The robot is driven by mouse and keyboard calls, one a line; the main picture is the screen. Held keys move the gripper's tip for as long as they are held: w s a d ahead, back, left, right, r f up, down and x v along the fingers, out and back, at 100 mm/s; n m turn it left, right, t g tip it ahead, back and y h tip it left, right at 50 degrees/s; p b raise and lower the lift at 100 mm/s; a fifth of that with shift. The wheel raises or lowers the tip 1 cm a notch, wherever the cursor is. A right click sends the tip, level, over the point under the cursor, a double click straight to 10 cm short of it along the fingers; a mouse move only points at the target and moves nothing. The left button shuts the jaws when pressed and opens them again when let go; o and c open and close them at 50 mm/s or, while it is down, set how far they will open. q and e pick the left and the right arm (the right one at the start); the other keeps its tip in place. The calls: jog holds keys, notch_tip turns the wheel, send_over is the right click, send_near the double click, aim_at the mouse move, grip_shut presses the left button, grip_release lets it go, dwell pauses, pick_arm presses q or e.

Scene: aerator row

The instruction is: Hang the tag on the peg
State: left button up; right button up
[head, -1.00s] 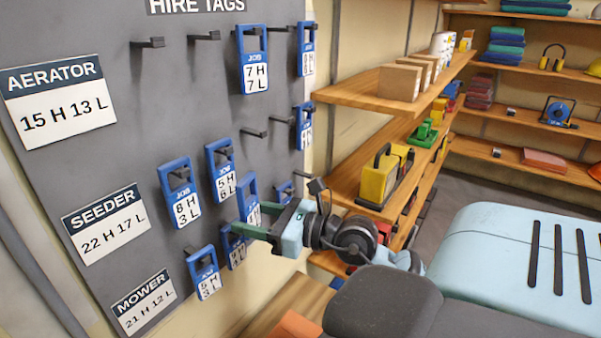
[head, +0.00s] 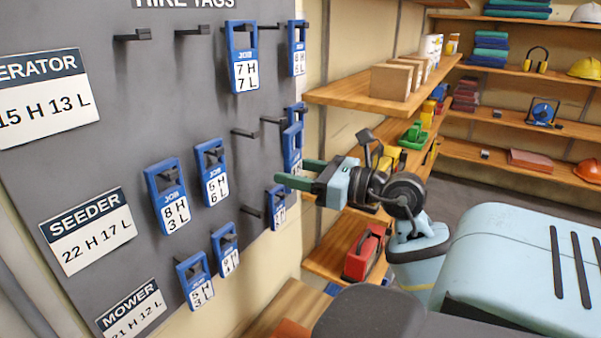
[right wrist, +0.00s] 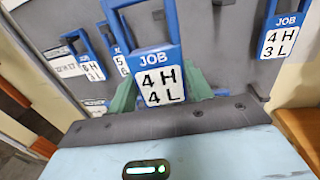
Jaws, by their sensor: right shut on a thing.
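My right gripper (head: 298,173) is shut on a blue-framed tag (head: 292,148) and holds it up in front of the right part of the board. In the right wrist view the held tag (right wrist: 160,82) reads JOB 4 H 4 L. Its upper loop runs out of that picture. My left gripper is not in view.
The grey board (head: 110,175) carries several hung tags, including 8 H 3 L (head: 172,208) and 7 H 7 L (head: 245,70). Row cards read aerator (head: 45,100), seeder (head: 88,230) and mower (head: 132,312). Wooden shelves (head: 345,92) with boxes stand close right of the board.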

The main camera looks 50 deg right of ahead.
jog(key=shift+x, duration=0.95)
jog(key=shift+d+x, duration=0.2)
jog(key=shift+x, duration=1.15)
jog(key=shift+d+x, duration=0.25)
jog(key=shift+x, duration=1.05)
jog(key=shift+d+x, duration=0.2)
jog(key=shift+x, duration=1.15)
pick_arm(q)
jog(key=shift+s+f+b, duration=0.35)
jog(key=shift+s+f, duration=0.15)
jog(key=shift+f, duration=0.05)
pick_arm(e)
jog(key=shift+w+f, duration=0.55)
jog(key=shift+f, duration=0.2)
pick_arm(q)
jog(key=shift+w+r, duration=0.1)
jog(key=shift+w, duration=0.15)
pick_arm(e)
jog(key=o, duration=1)
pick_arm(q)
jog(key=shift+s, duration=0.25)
pick_arm(e)
jog(key=shift+c, duration=0.5)
